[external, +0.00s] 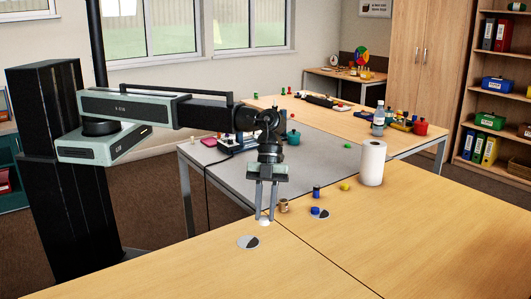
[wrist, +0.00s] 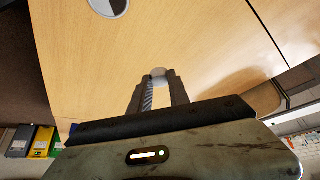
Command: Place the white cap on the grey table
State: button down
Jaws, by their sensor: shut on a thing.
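The white cap (external: 264,222) is between the fingertips of my gripper (external: 265,217) in the external view, over the near wooden table. The cap also shows at the fingertips in the wrist view (wrist: 158,71). My gripper points down and is shut on the cap. I cannot tell whether the cap touches the wood or hangs just above it. The grey table (external: 325,150) stands behind my gripper, beyond the wooden table's far edge. Part of its top is hidden by my arm and gripper.
A grey-and-black disc (external: 248,242) lies left of my gripper. A tan cylinder (external: 284,206), a blue cylinder (external: 316,191), a blue cap (external: 315,210) and a paper roll (external: 372,163) stand to the right.

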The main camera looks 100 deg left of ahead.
notch_tip(320, 180, down, 8)
jog(key=b, duration=0.8)
jog(key=shift+f+b, duration=0.1)
jog(key=shift+b, duration=0.3)
send_over(316, 281)
jog(key=a, duration=0.2)
jog(key=shift+s+f+b, duration=0.3)
jog(key=shift+f+b, duration=0.15)
jog(key=f+b, duration=0.4)
jog(key=shift+w, duration=0.3)
jog(key=shift+r, duration=0.2)
jog(key=shift+f, duration=0.25)
jog(key=c, duration=1.2)
grip_release()
jog(key=shift+r, duration=0.1)
jog(key=shift+c, duration=0.2)
